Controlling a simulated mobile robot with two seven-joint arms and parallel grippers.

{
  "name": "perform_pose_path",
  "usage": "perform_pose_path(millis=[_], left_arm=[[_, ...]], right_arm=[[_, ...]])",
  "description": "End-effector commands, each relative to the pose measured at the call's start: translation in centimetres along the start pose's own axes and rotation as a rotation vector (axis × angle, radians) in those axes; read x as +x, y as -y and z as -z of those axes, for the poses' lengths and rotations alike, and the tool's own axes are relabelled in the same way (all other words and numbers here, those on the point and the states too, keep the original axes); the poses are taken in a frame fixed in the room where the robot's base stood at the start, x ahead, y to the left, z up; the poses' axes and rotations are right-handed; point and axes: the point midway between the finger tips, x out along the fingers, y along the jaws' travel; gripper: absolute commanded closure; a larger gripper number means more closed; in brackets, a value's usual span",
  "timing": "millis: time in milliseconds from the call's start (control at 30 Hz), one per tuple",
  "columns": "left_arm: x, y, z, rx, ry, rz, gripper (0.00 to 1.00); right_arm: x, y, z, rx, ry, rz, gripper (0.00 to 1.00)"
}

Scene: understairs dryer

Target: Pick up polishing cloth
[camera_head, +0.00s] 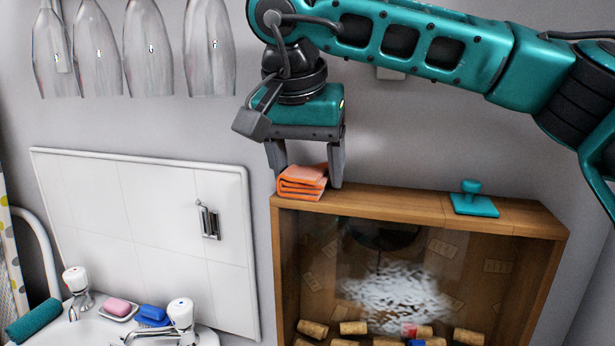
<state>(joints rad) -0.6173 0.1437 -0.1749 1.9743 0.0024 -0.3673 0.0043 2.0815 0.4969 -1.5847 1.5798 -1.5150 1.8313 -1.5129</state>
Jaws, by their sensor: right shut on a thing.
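The polishing cloth (303,181) is a folded orange cloth at the left end of the top of a wooden, glass-fronted box. My right gripper (307,178) points down from above, with one finger on each side of the cloth. It is shut on the cloth. The cloth sits at the level of the box top; I cannot tell whether it still touches the wood. My left gripper is out of view.
A teal stamp-like object (474,200) stands on the wooden box (400,203), right of the cloth. The box holds several corks. A sink with taps (180,314), a pink soap (118,307) and a blue item (153,314) is lower left. Glasses (148,50) hang above.

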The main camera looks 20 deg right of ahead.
Motion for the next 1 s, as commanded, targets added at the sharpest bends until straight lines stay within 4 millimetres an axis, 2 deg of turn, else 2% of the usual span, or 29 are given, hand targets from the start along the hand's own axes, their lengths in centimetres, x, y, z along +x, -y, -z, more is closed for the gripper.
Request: perform_pose_path(millis=[33, 233, 567, 767, 1000], left_arm=[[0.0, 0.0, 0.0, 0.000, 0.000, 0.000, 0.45], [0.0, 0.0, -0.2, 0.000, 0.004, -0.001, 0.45], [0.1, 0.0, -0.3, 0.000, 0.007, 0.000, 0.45], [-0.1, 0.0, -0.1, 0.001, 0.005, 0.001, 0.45], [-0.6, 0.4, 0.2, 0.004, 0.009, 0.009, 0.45]], right_arm=[[0.0, 0.0, 0.0, 0.000, 0.000, 0.000, 0.41], [0.0, 0.0, 0.0, 0.000, 0.000, 0.000, 0.60], [-0.3, 0.1, 0.0, -0.001, -0.001, 0.001, 0.60], [-2.2, 0.1, 0.5, 0.001, -0.001, 0.002, 0.60], [-6.2, 0.1, 2.1, 0.001, -0.001, 0.002, 0.60]])
